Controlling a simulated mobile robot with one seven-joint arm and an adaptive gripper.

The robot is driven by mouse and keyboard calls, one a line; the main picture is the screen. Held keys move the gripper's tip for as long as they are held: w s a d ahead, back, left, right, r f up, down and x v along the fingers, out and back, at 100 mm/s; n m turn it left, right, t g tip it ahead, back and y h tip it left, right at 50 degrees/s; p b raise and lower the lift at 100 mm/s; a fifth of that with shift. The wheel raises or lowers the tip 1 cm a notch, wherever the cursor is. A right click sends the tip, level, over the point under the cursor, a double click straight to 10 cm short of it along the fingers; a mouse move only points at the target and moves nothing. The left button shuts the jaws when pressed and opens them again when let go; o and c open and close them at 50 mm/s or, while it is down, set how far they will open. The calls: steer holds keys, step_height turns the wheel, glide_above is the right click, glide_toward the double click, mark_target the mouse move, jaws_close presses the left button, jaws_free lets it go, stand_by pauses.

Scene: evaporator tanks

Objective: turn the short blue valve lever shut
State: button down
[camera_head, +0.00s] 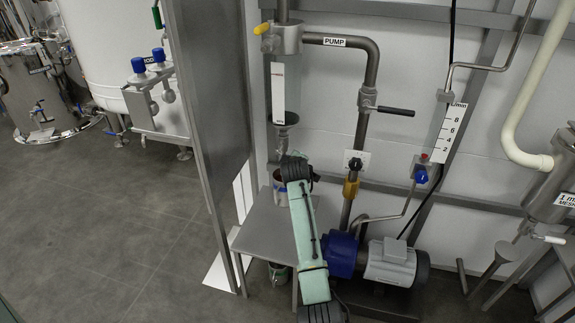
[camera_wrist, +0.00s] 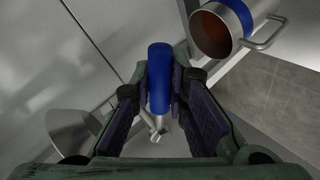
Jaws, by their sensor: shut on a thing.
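The short blue valve lever (camera_wrist: 160,72) stands in the middle of the wrist view, its rounded end toward the top of the picture. Its bare metal stem (camera_wrist: 158,125) shows below the blue sleeve. My gripper (camera_wrist: 161,92) has a dark finger on each side of the blue sleeve and is shut on it. In the head view my gripper is hidden at the far end of my pale green arm, below the sight glass (camera_head: 287,90) and its outlet pipe. The lever cannot be made out there.
A steel mug (camera_wrist: 217,30) with a blue band and brown contents is close at the upper right of the wrist view. A steel cone (camera_wrist: 72,133) is at lower left. In the head view a steel table (camera_head: 262,240) stands beside the upright panel (camera_head: 215,110) and blue pump (camera_head: 342,252).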

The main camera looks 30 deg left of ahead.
steer(key=shift+w+d+r+n+t+h+p, duration=0.1)
steer(key=shift+d+r+n+t+h+p, duration=0.1)
steer(key=shift+r+n+h+p, duration=0.65)
steer(key=shift+w+d+r+n+t+h+p, duration=0.15)
steer(key=shift+r+n+h+p, duration=0.5)
steer(key=shift+p, duration=0.4)
steer(key=shift+s+f, duration=0.1)
steer(key=c, duration=1.6)
jaws_free()
steer(key=shift+o, duration=0.2)
steer(key=shift+a, duration=0.1)
steer(key=v, duration=1.2)
steer(key=shift+a, duration=0.1)
